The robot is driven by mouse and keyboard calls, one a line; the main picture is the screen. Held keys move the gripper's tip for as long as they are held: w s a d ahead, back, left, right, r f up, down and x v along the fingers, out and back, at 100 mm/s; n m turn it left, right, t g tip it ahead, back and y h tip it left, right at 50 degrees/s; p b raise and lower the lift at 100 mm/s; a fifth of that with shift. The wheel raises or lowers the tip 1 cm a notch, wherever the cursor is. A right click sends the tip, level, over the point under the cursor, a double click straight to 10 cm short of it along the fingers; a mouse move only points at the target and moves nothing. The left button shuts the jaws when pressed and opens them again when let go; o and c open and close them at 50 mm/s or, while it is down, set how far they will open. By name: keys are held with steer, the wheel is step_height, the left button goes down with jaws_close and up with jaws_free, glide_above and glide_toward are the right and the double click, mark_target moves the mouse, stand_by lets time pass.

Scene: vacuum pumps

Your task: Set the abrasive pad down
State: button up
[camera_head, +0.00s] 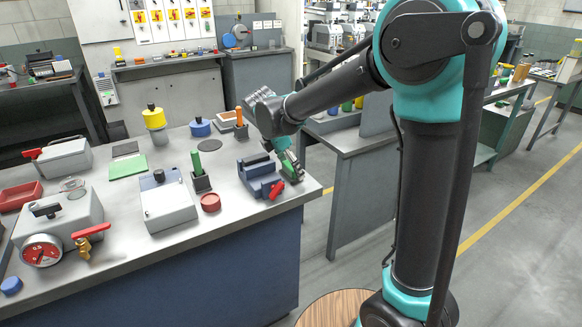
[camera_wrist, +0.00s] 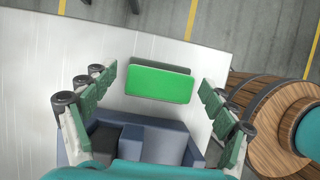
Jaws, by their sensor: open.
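The abrasive pad appears as a bright green rectangular block (camera_wrist: 160,83) in the wrist view, over the pale bench top, with a darker strip along its far side. It lies between the fingers of my gripper (camera_wrist: 158,88), with a gap on each side. My gripper is open. In the head view, my gripper (camera_head: 291,160) is low over the right end of the bench, beside the blue vise (camera_head: 258,176). The pad cannot be made out clearly there. The vise also shows below the pad in the wrist view (camera_wrist: 160,148). Whether the pad touches the bench is unclear.
The bench (camera_head: 240,208) has its right edge just beyond the vise. A red round lid (camera_head: 210,202), a green-handled tool in a dark holder (camera_head: 199,172) and a white box (camera_head: 166,202) stand left of the vise. A green sheet (camera_head: 128,166) lies farther left.

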steer(key=shift+r, duration=0.1)
steer(key=v, duration=1.1)
steer(key=shift+s+a+r, duration=0.2)
steer(key=shift+r, duration=0.15)
steer(key=shift+c, duration=0.6)
jaws_close()
stand_by(0.6)
